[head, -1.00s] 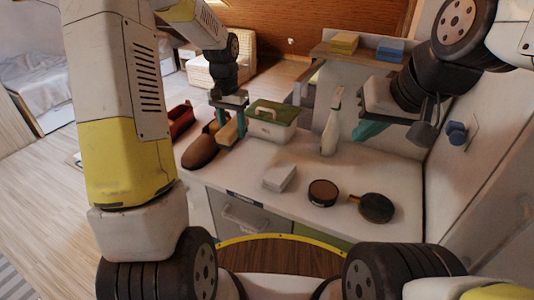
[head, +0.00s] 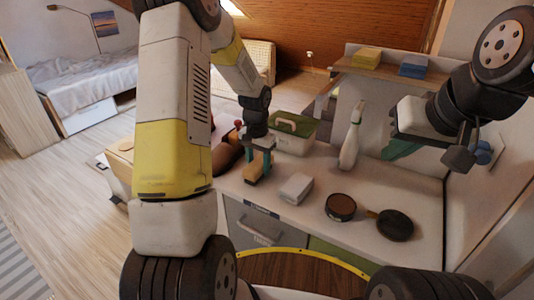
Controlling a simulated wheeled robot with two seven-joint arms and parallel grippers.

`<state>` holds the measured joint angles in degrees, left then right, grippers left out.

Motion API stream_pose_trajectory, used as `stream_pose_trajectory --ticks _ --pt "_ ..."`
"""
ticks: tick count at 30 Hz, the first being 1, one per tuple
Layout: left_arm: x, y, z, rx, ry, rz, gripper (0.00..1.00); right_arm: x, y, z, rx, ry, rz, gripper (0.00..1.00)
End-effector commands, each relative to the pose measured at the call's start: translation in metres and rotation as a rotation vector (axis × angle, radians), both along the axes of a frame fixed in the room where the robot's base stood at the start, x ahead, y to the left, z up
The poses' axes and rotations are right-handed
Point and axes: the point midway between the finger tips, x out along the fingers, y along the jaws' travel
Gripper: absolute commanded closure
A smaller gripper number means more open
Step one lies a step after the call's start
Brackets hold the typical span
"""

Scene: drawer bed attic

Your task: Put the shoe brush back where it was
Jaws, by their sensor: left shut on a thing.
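My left gripper (head: 259,163) points down over the white worktop (head: 325,240) with teal fingers. It is shut on the shoe brush (head: 253,172), a small block with a yellowish wooden side. The brush is just left of a small white block (head: 296,188); whether it touches the worktop I cannot tell. A brown shoe (head: 225,153) lies behind and left of it, partly hidden by my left arm. My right gripper (head: 402,149) hangs over the right of the worktop; its finger gap is not clear.
A round dark tin (head: 340,207) and a second round dark item (head: 393,225) lie front right. A shelf holds yellow (head: 367,59) and blue (head: 415,66) stacks. Bare worktop lies between bottle and tins.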

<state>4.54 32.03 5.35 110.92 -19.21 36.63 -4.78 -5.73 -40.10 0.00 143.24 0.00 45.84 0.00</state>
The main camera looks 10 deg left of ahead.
Motion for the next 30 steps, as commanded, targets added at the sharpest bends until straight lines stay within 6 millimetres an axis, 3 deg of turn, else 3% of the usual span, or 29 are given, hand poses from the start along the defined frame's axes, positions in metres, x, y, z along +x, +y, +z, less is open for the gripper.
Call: stream_pose_trajectory --ticks 7,8,10,11,22,26,30 --pt "0.000 0.000 -0.003 0.000 0.000 0.000 0.91 0.000 0.000 0.000 0.000 0.000 0.000 1.00" --pt "0.000 0.000 -0.002 0.000 -0.001 0.000 0.47 0.000 0.000 0.000 0.000 0.000 0.000 1.00" --pt "0.000 0.000 -0.002 0.000 -0.001 0.000 0.33 0.000 0.000 0.000 0.000 0.000 0.000 1.00" --pt "0.000 0.000 -0.002 0.000 -0.001 0.000 0.31 0.000 0.000 0.000 0.000 0.000 0.000 1.00" --pt "0.001 0.000 0.003 0.000 -0.002 0.000 0.31 0.000 0.000 0.000 0.000 0.000 0.000 1.00" --pt "0.001 0.001 0.020 0.000 -0.004 0.001 0.31 0.000 0.000 0.000 0.000 0.000 0.000 1.00" --pt "0.000 0.001 0.050 0.000 -0.006 0.002 0.31 0.000 0.000 0.000 0.000 0.000 0.000 1.00"
